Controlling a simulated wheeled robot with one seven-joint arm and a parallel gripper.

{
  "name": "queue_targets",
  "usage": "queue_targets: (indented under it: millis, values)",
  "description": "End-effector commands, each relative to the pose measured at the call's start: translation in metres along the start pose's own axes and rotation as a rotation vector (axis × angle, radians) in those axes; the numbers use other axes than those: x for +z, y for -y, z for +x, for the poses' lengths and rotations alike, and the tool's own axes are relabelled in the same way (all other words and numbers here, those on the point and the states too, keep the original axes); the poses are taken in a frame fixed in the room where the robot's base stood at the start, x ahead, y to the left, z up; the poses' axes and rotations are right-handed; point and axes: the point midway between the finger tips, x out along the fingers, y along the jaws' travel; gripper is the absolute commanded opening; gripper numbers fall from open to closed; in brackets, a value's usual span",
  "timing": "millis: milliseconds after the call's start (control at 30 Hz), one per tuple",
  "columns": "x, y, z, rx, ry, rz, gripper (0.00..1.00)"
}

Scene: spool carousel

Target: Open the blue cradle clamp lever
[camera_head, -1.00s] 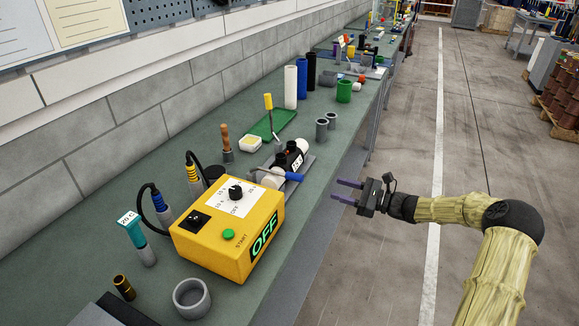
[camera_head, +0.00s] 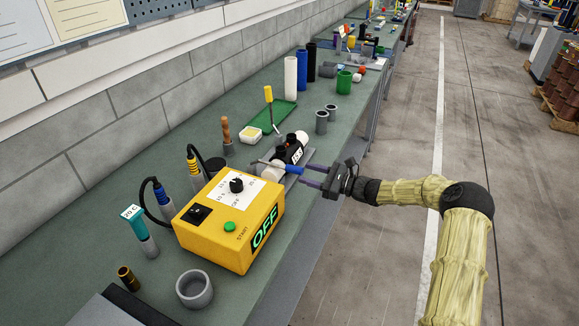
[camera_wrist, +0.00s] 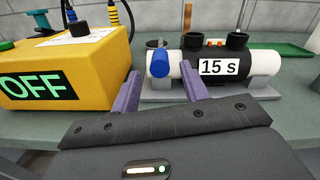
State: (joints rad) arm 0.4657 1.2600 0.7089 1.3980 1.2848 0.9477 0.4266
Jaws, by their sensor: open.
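The blue clamp lever (camera_head: 292,168) lies across the near end of a white pipe fitting (camera_head: 299,151) held in a grey cradle on the bench. Its round blue end (camera_wrist: 158,64) points toward me in the wrist view. My gripper (camera_head: 305,174) is open, its two purple fingers at the bench edge, pointing at the lever. In the wrist view the fingers (camera_wrist: 160,80) stand to the left and right of the lever end; contact cannot be told.
A yellow control box (camera_head: 228,222) reading OFF stands close to the left of the lever, near my left finger. Two grey cups (camera_head: 321,122) stand behind the cradle. A grey ring (camera_head: 194,289) sits at the front.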

Motion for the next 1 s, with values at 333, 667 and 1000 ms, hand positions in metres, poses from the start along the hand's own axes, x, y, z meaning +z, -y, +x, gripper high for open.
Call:
queue_targets:
  millis: [333, 667, 1000]
  values:
    - [0.001, 0.000, 0.059, 0.000, -0.001, -0.001, 0.45]
    - [0.000, 0.000, 0.073, -0.001, -0.001, 0.000, 0.45]
    - [0.000, 0.000, 0.073, 0.000, -0.001, 0.000, 0.02]
